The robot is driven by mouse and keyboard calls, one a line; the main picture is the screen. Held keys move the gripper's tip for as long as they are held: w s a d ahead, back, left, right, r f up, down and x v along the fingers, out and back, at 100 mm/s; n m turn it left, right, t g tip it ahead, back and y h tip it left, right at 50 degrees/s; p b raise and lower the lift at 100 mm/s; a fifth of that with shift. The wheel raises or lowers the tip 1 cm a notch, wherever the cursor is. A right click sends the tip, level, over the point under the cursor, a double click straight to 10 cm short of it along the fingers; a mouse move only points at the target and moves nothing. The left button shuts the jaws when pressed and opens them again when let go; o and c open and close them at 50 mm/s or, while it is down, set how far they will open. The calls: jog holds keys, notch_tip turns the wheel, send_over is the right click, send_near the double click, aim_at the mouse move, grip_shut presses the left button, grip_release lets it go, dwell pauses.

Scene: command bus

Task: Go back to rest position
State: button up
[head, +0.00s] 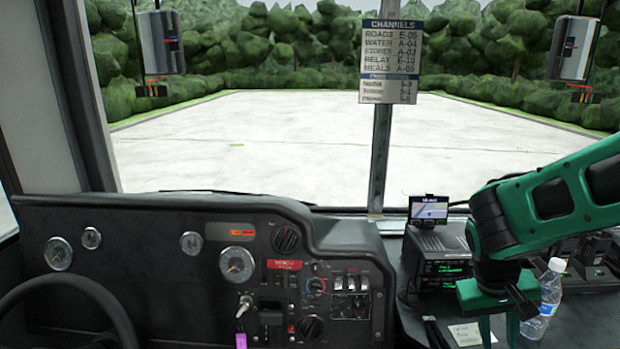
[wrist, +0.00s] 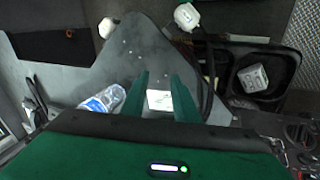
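My green gripper (head: 498,332) is at the lower right of the head view, pointing down over the dark console beside the dashboard. In the wrist view its two fingers (wrist: 160,78) stand apart with nothing held between them. A white paper note (wrist: 159,100) shows beyond and between the fingers; it also shows in the head view (head: 465,334), lying on the console. A clear bottle with a blue label (head: 544,305) stands just right of the gripper in the head view. In the wrist view the bottle (wrist: 103,100) lies outside the left finger.
A radio unit (head: 443,266) with a small screen (head: 428,210) on top stands left of my arm. The dashboard (head: 150,235) and steering wheel (head: 65,290) fill the left. A channel sign (head: 388,60) hangs on the windscreen post. Dark handsets (head: 596,250) stand behind the bottle.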

jog(key=s+d+r+m+y, duration=0.2)
jog(key=s+r, duration=0.1)
jog(key=s, duration=0.4)
jog(key=s+d+r+m+y, duration=0.2)
jog(key=s+r, duration=0.1)
jog(key=s, duration=0.4)
jog(key=shift+s, duration=0.4)
